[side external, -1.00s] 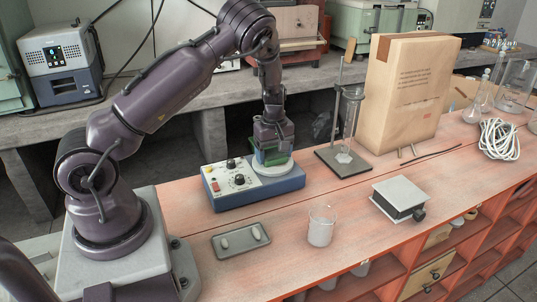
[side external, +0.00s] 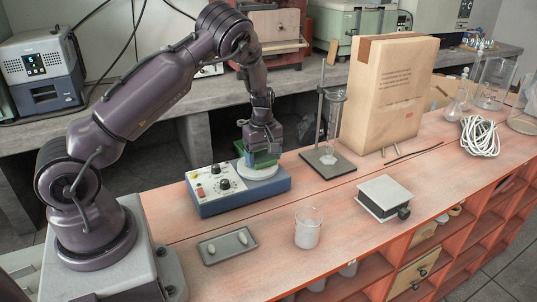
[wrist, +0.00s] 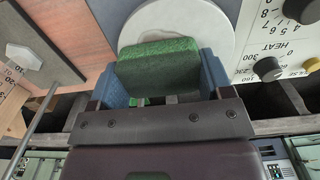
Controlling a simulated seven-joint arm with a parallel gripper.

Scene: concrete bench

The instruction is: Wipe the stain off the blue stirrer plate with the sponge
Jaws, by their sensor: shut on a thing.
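The blue stirrer plate (side external: 240,201) stands on the red bench, with knobs on its left panel and a round white top plate (side external: 257,173). My gripper (side external: 262,157) is over this round plate, pointing down, shut on the green sponge (wrist: 158,66). In the wrist view the sponge sits between my two blue fingers, over the near part of the white disc (wrist: 212,28). A faint darker patch, perhaps the stain (wrist: 172,31), shows just beyond the sponge. The sponge is at or just above the plate; I cannot tell if it touches.
A stand with glassware (side external: 328,160) and a tall paper bag (side external: 392,95) are right of the stirrer. A grey tray (side external: 228,246), a beaker (side external: 307,230) and a small grey-topped box (side external: 384,197) are in front. A coiled white cable (side external: 479,137) lies farther right.

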